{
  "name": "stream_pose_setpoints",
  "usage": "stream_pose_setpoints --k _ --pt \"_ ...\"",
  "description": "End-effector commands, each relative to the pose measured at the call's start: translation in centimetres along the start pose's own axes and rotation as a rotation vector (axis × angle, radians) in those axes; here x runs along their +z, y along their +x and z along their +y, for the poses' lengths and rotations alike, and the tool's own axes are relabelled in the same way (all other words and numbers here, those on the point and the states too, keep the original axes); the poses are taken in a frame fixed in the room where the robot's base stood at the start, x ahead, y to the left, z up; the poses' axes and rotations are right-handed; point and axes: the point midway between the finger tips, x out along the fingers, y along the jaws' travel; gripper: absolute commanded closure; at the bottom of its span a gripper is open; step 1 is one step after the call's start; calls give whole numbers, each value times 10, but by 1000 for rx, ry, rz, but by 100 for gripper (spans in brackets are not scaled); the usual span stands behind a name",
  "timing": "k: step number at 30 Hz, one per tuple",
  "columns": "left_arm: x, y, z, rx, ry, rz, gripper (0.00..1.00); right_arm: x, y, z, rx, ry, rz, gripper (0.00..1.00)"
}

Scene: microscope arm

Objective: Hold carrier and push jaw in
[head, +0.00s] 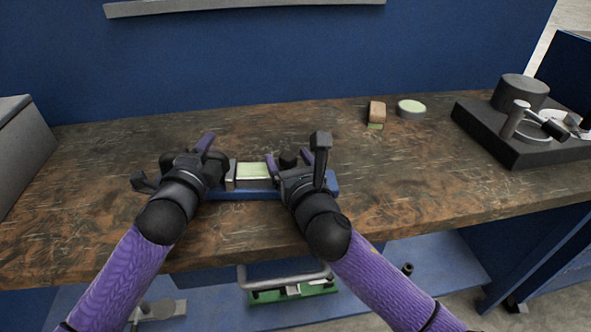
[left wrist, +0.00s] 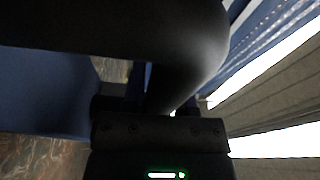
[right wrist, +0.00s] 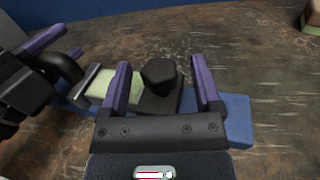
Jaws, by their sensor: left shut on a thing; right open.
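The carrier is a long blue base (head: 331,184) lying on the bench in front of me, with a grey upright plate (head: 230,176) towards its left end. A pale green block (head: 254,171) sits on it beside the plate. The jaw is a dark block with a black knob (right wrist: 158,76), to the right of the green block. My left gripper (head: 207,143) is shut at the carrier's left end; a dark curved part fills much of the left wrist view and hides the grip. My right gripper (right wrist: 160,88) is open, with its purple fingers on either side of the knob.
A brown-and-green block (head: 376,114) and a round pale green-topped piece (head: 411,108) lie at the back right. A black device (head: 520,130) stands at the far right. A grey box (head: 20,150) is at the left. The bench behind the carrier is clear.

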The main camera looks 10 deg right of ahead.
Motion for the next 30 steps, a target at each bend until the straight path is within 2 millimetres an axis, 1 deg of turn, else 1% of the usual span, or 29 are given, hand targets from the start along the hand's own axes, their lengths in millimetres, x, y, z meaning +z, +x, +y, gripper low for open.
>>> stream_pose_setpoints --k 1,6,9,12,16,25,26,27,29,30 --pt "0 0 -3 -6 -2 1 100 0 -12 0 3 -1 1 19" --pt "0 0 -3 -6 -2 1 100 -1 -61 0 4 -1 4 19" --pt "0 0 -3 -6 -2 1 100 -1 -85 0 3 0 5 19" --pt "0 0 -3 -6 -2 1 100 -1 -100 0 3 -1 4 19" --pt "0 0 -3 -6 -2 1 100 -1 -108 0 2 1 3 19" --pt "0 0 -3 -6 -2 1 100 0 -108 0 2 1 2 19" --pt "0 0 -3 -6 -2 1 58 0 -108 0 2 1 2 19" --pt "0 0 -3 -6 -2 1 50 0 -108 0 2 1 2 19" --pt "0 0 -2 -5 -1 1 37 0 -108 0 2 1 2 19" --pt "0 0 -2 -5 -1 1 29 0 -108 0 2 1 2 19"
